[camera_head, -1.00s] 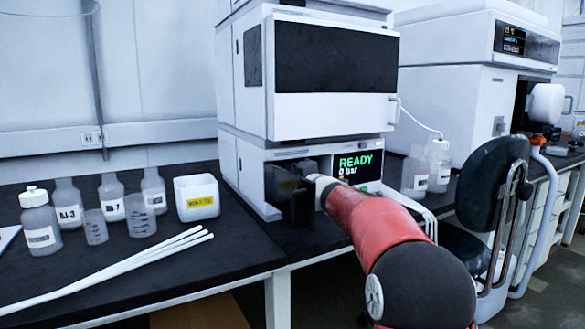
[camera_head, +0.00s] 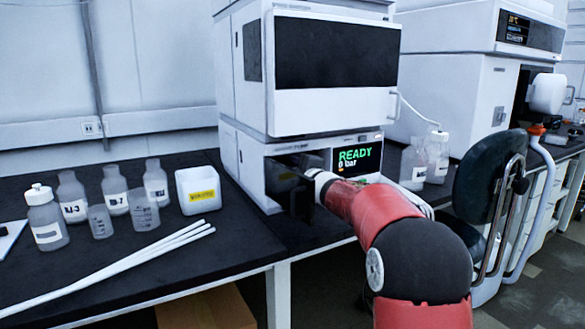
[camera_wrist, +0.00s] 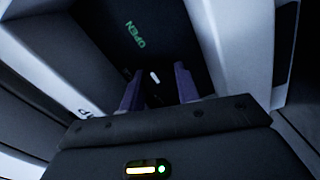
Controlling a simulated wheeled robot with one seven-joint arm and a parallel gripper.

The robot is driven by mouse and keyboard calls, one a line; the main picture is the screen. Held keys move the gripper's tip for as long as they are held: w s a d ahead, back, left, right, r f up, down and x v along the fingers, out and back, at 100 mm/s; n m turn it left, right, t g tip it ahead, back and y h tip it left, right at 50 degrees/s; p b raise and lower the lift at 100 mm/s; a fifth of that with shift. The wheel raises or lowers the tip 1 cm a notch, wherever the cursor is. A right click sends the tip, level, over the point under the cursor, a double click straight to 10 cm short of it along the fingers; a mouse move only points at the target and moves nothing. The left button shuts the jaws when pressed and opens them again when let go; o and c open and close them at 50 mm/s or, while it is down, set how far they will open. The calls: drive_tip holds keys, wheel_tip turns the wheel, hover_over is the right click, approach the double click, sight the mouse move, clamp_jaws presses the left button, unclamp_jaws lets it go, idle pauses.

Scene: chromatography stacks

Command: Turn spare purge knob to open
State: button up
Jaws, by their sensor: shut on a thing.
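The purge knob is dark and hard to make out against the dark panel; a short white mark (camera_wrist: 155,77) shows between my fingers in the wrist view. A green OPEN label (camera_wrist: 135,34) is on the panel above and left of that mark. My gripper (camera_wrist: 159,86) has a finger on each side of the mark and is shut on the knob. In the head view my gripper (camera_head: 302,196) is inside the dark recess of the lower instrument module (camera_head: 247,178), left of its READY, 0 bar display (camera_head: 357,159). The knob is hidden there.
On the black bench (camera_head: 225,252), left of the instrument, stand a white box with a yellow label (camera_head: 198,189) and several bottles (camera_head: 115,191). White rods (camera_head: 120,265) lie in front. A chair (camera_head: 490,185) stands at right, close to my arm.

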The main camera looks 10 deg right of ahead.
drive_tip(key=shift+f, duration=0.1)
drive_tip(key=o, duration=1)
drive_tip(key=shift+c, duration=0.2)
drive_tip(key=b+v, duration=0.1)
drive_tip(key=v, duration=0.6)
drive_tip(key=shift+s+d, duration=0.15)
drive_tip(key=shift+s, duration=0.2)
drive_tip(key=shift+s, duration=0.1)
